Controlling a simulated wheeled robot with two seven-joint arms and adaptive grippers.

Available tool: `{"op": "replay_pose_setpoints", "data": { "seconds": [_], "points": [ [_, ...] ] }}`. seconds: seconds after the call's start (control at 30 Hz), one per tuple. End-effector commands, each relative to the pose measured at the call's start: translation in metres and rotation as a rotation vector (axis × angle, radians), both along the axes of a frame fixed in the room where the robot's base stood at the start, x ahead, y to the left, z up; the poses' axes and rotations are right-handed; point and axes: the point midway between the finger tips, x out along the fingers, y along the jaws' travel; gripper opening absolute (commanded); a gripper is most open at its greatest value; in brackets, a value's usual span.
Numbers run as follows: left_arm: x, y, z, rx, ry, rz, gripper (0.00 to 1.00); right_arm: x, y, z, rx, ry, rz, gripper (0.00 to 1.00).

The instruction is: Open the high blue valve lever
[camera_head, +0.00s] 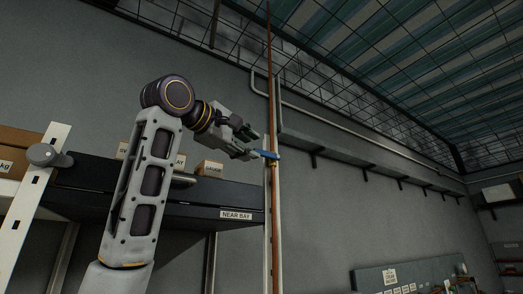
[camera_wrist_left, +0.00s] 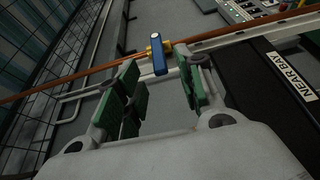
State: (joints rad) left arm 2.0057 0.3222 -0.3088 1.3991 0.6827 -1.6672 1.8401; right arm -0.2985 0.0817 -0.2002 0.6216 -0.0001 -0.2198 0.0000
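The blue valve lever (camera_head: 264,154) sits on a brass fitting on the vertical copper pipe (camera_head: 273,220), and in the head view it points left from the pipe. My left gripper (camera_head: 250,147) is raised beside the lever, its fingertips close to the lever's free end. In the left wrist view, the lever (camera_wrist_left: 159,55) lies ahead of the gap between the green-padded fingers of the left gripper (camera_wrist_left: 160,85), which are spread apart with nothing between them. I cannot tell whether a finger touches the lever. My right gripper is in neither view.
A dark shelf labelled NEAR BAY (camera_head: 236,215) with small boxes (camera_head: 210,168) stands behind and below my left arm. A white pipe (camera_head: 340,113) and a wall ledge (camera_head: 370,160) run along the wall to the right. The wall below the ledge is mostly clear.

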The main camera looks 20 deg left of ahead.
Motion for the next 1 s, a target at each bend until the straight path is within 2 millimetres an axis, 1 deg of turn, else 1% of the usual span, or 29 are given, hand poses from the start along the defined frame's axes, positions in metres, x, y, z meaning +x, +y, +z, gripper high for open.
{"op": "replay_pose_setpoints", "data": {
  "seconds": [0.03, 0.3, 0.5, 0.7, 1.0],
  "points": [
    [0.007, -0.001, 0.001, 0.0, 0.003, 0.0, 0.38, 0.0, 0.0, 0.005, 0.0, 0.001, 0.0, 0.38],
    [0.039, -0.01, 0.002, -0.001, 0.001, 0.0, 0.38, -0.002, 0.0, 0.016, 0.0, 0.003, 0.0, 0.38],
    [0.056, -0.015, 0.001, -0.001, 0.001, 0.0, 0.38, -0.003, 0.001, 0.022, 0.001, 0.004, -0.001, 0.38],
    [0.064, -0.017, 0.0, -0.001, 0.0, 0.0, 0.38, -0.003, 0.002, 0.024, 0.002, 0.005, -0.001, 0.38],
    [0.064, -0.017, 0.0, -0.001, 0.0, 0.0, 0.38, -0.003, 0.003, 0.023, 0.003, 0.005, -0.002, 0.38]
  ]
}}
